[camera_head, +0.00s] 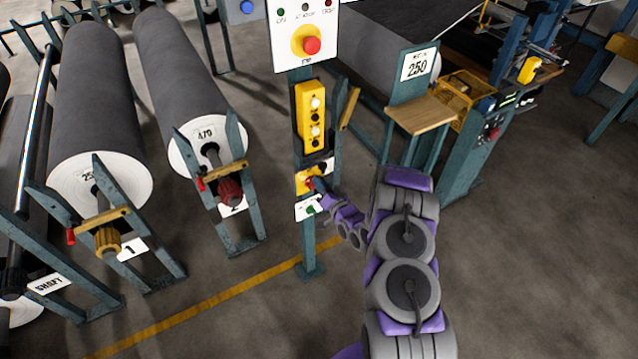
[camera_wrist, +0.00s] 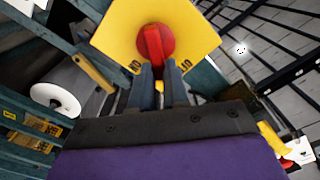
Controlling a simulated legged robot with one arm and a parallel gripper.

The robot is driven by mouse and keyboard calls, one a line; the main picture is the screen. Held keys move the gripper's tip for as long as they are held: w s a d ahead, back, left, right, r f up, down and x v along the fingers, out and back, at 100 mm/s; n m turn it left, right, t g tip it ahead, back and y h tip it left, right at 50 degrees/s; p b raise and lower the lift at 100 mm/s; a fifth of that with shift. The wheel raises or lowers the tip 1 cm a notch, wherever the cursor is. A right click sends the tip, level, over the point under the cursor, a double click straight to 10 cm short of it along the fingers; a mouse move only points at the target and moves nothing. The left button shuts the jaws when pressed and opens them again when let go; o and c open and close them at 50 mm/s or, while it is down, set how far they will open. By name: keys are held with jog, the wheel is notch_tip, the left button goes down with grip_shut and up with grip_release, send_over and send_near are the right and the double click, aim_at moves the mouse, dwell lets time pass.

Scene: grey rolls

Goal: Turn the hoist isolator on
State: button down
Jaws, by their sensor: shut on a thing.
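The hoist isolator (camera_wrist: 112,38) is a yellow plate with a red round rotary switch and a raised red handle (camera_wrist: 154,45). In the wrist view the handle stands upright in the picture, pointing between the two dark, partly cut-off labels at the plate's lower edge. My gripper (camera_wrist: 160,70) has its two fingers on either side of the handle's near end and is shut on it. In the head view the isolator (camera_head: 303,182) sits low on a green post, and my gripper (camera_head: 318,186) reaches it from the right, partly covering it.
Above the isolator hang a yellow pendant (camera_head: 311,115) with several buttons and a white panel (camera_head: 303,40) with a red stop button. Large grey rolls (camera_head: 95,90) stand on racks to the left. A wooden shelf (camera_head: 423,115) is to the right.

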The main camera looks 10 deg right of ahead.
jog(key=m, duration=0.3)
jog(key=f+m, duration=0.1)
jog(key=m, duration=0.3)
jog(key=d+f+m, duration=0.1)
jog(key=m, duration=0.2)
jog(key=shift+d+f, duration=0.1)
jog(key=shift+f, duration=0.1)
jog(key=shift+f+m, duration=0.1)
jog(key=shift+m, duration=0.3)
jog(key=c, duration=1.1)
grip_release()
jog(key=shift+w+d, duration=0.1)
jog(key=shift+d, duration=0.05)
jog(key=p+v, duration=0.3)
jog(key=v, duration=1.4)
